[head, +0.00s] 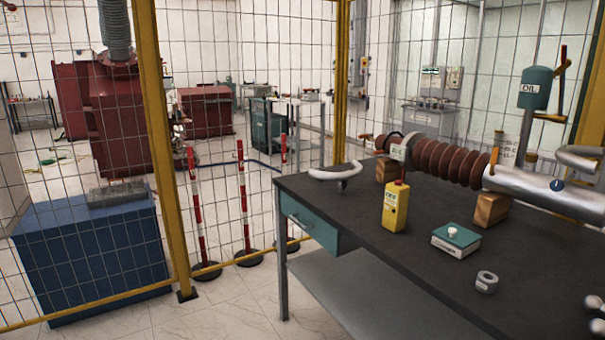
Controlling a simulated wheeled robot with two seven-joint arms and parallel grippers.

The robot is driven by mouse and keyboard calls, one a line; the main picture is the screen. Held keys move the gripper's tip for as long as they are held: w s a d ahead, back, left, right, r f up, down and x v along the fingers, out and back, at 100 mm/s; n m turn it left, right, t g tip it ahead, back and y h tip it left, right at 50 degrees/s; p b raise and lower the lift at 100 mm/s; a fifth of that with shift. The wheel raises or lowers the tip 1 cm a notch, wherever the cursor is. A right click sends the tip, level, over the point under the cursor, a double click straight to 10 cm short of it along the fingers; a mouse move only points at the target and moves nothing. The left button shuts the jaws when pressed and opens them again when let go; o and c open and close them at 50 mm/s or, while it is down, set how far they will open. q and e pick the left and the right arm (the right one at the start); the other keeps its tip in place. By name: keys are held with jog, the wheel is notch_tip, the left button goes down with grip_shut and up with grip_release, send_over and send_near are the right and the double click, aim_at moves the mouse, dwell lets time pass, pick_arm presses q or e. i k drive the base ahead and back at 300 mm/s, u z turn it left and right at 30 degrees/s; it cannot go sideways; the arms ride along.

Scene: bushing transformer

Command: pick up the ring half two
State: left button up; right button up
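A pale half ring (335,173) with a short stub lies on the dark tabletop near its far left corner. A second pale curved piece (582,158) shows at the right, by the silver tube, and is cut off by the picture edge. I cannot tell from any marking which one is ring half two. Neither of my grippers is in view.
The workbench (400,235) holds a yellow bottle (396,206), a green-topped box (456,240), a small grey ring (487,282), and a brown ribbed bushing (450,163) on wooden blocks. Shiny rounded metal pieces (596,302) sit at the right edge. Wire fencing stands behind.

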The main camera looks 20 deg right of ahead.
aim_at(325, 176)
jog(key=u, duration=0.6)
jog(key=i, duration=1.55)
jog(key=z, duration=0.6)
jog(key=i, duration=1)
jog(key=z, duration=1.1)
